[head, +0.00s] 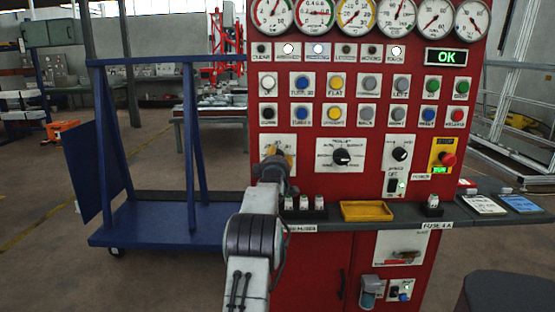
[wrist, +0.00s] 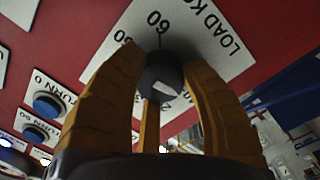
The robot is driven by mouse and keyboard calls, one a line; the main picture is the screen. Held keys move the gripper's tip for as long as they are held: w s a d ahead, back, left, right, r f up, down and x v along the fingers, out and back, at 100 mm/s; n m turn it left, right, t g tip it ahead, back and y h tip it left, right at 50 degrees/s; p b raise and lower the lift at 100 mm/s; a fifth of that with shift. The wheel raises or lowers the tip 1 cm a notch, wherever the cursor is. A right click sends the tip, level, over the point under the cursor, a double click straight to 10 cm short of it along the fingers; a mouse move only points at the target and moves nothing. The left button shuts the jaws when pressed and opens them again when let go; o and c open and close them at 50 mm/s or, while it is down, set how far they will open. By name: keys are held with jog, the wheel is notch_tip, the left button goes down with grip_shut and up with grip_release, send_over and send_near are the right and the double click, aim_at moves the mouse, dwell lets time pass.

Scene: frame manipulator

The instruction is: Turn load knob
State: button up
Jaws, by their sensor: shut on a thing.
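The load knob (wrist: 162,76) is a dark round knob with a pale mark, on a white plate (wrist: 190,30) lettered "LOAD KN…" and numbered 60 and 90. In the wrist view my gripper (wrist: 166,68) has its yellow-brown fingers around the knob, shut on it. In the head view my gripper (head: 276,156) reaches up to the white plate (head: 270,142) at the left of the red panel. The knob itself is hidden there behind my gripper and wrist.
On the red panel (head: 320,185), a dark selector knob (head: 342,157) and another knob (head: 400,154) sit right of my gripper. A red emergency button (head: 447,159) is further right. A yellow tray (head: 366,211) stands on the ledge below. A blue cart (head: 150,222) stands left.

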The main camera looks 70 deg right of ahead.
jog(key=shift+m+b, duration=0.3)
jog(key=shift+m+b, duration=0.55)
jog(key=shift+m, duration=0.35)
jog(key=shift+r+m+y, duration=0.1)
jog(key=shift+m+y, duration=0.2)
jog(key=shift+m, duration=2.3)
jog(key=shift+w, duration=0.1)
jog(key=o, duration=1.2)
jog(key=shift+a, duration=0.1)
jog(key=v, duration=1.1)
jog(key=shift+a, duration=0.4)
